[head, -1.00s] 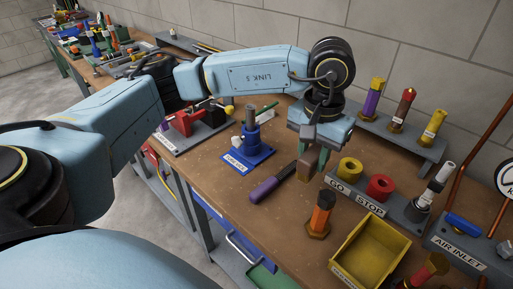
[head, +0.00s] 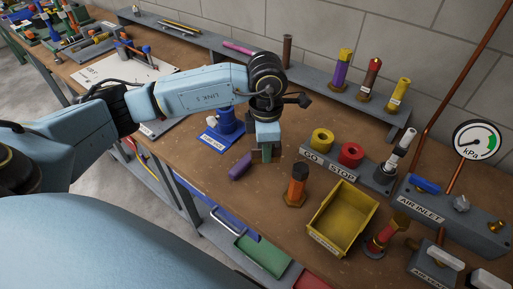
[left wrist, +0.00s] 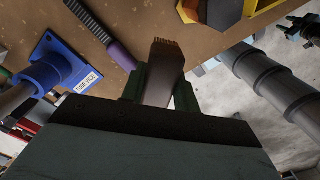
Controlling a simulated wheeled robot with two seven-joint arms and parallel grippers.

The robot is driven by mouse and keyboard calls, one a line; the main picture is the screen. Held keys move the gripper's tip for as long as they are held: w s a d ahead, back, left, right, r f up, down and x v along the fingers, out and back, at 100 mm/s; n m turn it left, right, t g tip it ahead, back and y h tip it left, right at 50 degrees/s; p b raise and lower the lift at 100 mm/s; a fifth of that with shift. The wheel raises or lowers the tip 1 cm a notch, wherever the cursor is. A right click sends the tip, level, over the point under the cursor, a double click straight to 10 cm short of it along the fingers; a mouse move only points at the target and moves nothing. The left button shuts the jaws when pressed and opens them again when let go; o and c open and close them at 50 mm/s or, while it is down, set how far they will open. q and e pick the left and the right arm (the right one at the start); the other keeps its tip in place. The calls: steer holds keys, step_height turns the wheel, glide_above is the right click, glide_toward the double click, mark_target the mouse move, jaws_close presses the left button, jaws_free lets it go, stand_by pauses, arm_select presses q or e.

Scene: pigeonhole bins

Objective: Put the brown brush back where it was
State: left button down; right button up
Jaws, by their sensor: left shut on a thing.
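My left gripper (head: 267,153) points down over the bench, between the purple-handled tool and the GO/STOP block. In the left wrist view its green fingers (left wrist: 160,88) are shut on the brown brush (left wrist: 165,62), whose bristle end points away from the palm. In the head view the brush is mostly hidden by the fingers, and I cannot tell whether its tip touches the bench. My right gripper is not in view.
The purple-handled tool (head: 241,166) lies close to my left gripper. A blue vice (head: 225,125) stands behind it. The GO/STOP block (head: 328,162), an orange-and-black piece (head: 297,184) and a yellow bin (head: 316,235) are to the right. A grey shelf (head: 330,88) runs along the wall.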

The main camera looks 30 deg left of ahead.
mark_target(256, 153)
arm_select(q)
steer(key=n, duration=0.3)
steer(key=a+f+n, duration=0.1)
steer(key=shift+s+f+n+p, duration=0.1)
steer(key=shift+s+n+p, duration=0.15)
steer(key=shift+n+p, duration=0.05)
steer(key=n, duration=0.1)
steer(key=f+n, duration=0.1)
steer(key=n, duration=0.1)
steer(key=a+n, duration=0.1)
steer(key=n, duration=0.1)
steer(key=shift+s+f+p, duration=0.15)
steer(key=shift+s+p, duration=0.15)
steer(key=shift+w, duration=0.1)
step_height(256, 153, down, 7)
steer(key=b, duration=0.5)
steer(key=shift+b, duration=0.4)
steer(key=shift+f+b, duration=0.5)
steer(key=shift+f, duration=0.05)
steer(key=shift+f+b, duration=0.85)
steer(key=shift+f, duration=0.2)
steer(key=c, duration=1.4)
jaws_free()
steer(key=shift+o, duration=0.2)
steer(key=o, duration=0.5)
